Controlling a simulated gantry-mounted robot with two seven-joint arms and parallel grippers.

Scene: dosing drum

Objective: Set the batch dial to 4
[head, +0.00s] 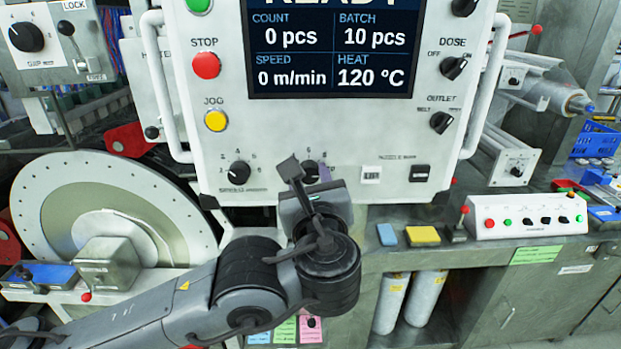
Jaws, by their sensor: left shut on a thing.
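The batch dial (311,172) is a small black knob low on the white control panel, to the right of the black speed dial (239,172). My left gripper (305,178) reaches up to it from below and is shut on it. The gripper and wrist cover most of the knob and its label, so its pointer cannot be read. A few scale digits show just above it. The panel screen (333,50) reads BATCH 10 pcs, COUNT 0 pcs, SPEED 0 m/min and HEAT 120 °C. My right gripper is not in view.
A red STOP button (206,65) and a yellow JOG button (215,121) sit left of the screen. DOSE (454,67) and OUTLET (441,122) knobs sit right.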

